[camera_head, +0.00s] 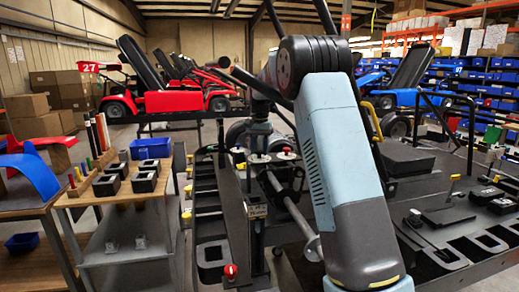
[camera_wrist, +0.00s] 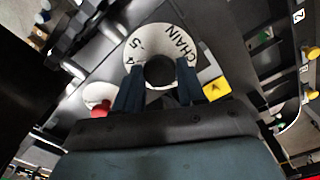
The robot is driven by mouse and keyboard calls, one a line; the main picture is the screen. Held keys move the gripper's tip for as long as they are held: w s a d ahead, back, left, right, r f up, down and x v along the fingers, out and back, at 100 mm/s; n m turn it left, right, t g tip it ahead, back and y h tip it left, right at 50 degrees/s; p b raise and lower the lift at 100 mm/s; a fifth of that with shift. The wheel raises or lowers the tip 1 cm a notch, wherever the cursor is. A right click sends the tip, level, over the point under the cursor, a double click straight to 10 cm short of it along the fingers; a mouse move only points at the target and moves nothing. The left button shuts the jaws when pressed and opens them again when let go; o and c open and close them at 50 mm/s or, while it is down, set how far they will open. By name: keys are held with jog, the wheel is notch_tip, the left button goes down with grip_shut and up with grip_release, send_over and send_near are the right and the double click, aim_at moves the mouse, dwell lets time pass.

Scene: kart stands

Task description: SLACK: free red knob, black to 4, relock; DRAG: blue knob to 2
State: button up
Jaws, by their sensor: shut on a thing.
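In the wrist view my gripper (camera_wrist: 159,70) is shut on a dark round knob (camera_wrist: 160,72) at the middle of a white dial (camera_wrist: 148,38). One finger is on each side of the knob. The dial bears the word CHAIN and a mark like a 4 near the left fingertip; any pointer on the knob is unclear. A red knob (camera_wrist: 101,109) on a white disc sits left of the left finger, apart from it. In the head view the red knob (camera_head: 287,151) stands on the black stand, right of the dial (camera_head: 260,158). I cannot make out a blue knob.
A yellow tag (camera_wrist: 217,90) lies just right of the right finger. Another red knob (camera_head: 230,270) sits low on the stand's front. A wooden-topped bench (camera_head: 110,198) with black boxes and a blue bin (camera_head: 150,148) stands left. A black table with slots is right.

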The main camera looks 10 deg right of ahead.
jog(key=shift+a+r, duration=0.1)
dwell(0.3)
jog(key=o, duration=1.1)
jog(key=shift+c, duration=0.2)
notch_tip(320, 180, up, 14)
jog(key=shift+f, duration=0.25)
